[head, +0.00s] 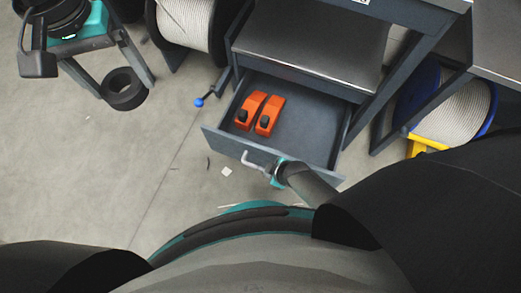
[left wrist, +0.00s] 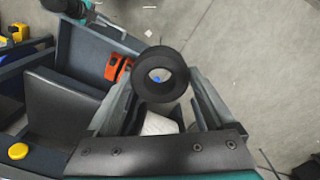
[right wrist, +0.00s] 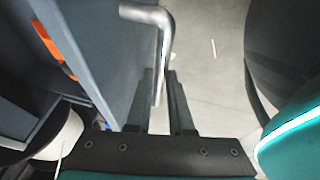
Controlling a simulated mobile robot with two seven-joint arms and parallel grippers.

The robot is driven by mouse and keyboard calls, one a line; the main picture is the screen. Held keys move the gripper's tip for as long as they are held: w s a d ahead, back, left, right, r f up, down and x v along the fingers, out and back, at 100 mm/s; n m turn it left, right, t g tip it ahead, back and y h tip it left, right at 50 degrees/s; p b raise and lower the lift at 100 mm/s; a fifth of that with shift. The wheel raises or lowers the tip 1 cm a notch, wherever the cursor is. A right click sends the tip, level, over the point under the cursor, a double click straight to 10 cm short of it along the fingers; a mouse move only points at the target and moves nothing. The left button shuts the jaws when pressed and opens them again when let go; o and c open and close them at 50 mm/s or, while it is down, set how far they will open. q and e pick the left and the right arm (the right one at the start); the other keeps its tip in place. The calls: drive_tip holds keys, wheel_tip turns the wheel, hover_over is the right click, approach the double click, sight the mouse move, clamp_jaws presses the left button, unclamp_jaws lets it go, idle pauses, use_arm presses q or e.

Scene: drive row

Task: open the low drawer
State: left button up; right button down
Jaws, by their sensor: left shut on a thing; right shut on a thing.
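The low drawer (head: 312,118) is pulled out from under the grey bench, with two orange tools (head: 258,112) inside. Its silver handle (head: 252,160) is on the front panel (head: 225,145). My right gripper (head: 272,169) is at the handle. In the right wrist view the handle (right wrist: 160,45) runs down between the fingers (right wrist: 162,95), which are shut on it. My left gripper (head: 122,82) is at the upper left, away from the drawer, shut on a black ring (head: 126,92). The left wrist view shows the ring (left wrist: 160,74) between the fingertips.
A cable reel (head: 187,20) stands left of the bench, near a blue-tipped lever (head: 199,102). A blue-rimmed reel (head: 455,108) and a yellow object (head: 425,146) stand at the right. The grey floor (head: 150,165) in front and left is mostly clear, with small scraps.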

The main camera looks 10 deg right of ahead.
drive_tip(key=shift+s, duration=0.1)
drive_tip(key=c, duration=0.8)
unclamp_jaws()
drive_tip(key=p+v, duration=0.9)
drive_tip(key=v, duration=0.3)
drive_tip(key=shift+d, duration=0.1)
drive_tip(key=s+d+m+g+h+p, duration=0.1)
drive_tip(key=s+d+m+h+p, duration=0.2)
drive_tip(key=s+d+m+p, duration=0.4)
drive_tip(key=s+d+m, duration=0.2)
drive_tip(key=s+d, duration=0.3)
drive_tip(key=s, duration=0.1)
drive_tip(key=shift+g+p, duration=0.35)
drive_tip(key=shift+g, duration=0.05)
